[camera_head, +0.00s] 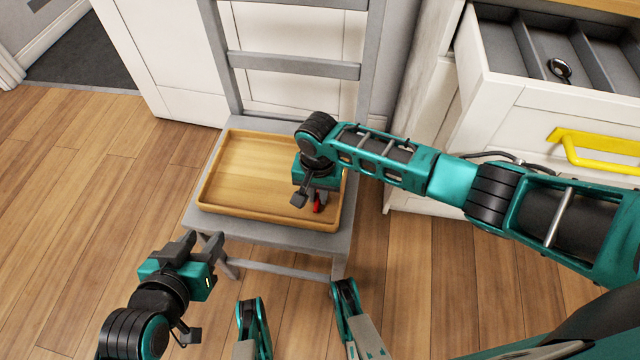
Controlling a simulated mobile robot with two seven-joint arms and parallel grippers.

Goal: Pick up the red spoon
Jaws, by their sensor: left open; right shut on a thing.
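The red spoon (317,205) shows only as a small red piece at my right gripper's fingers. My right gripper (311,200) is shut on it, over the right side of the wooden tray (208,192) on the grey chair. The rest of the spoon is hidden by the gripper, and I cannot tell whether it touches the tray. My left gripper (205,240) is open and empty, in front of the chair's left front corner and apart from the tray.
The grey chair (265,231) has a slatted back against white cabinets. At the right, an open drawer (520,88) with a yellow handle (597,152) holds a dark spoon (560,69). Wooden floor (90,170) is clear at the left.

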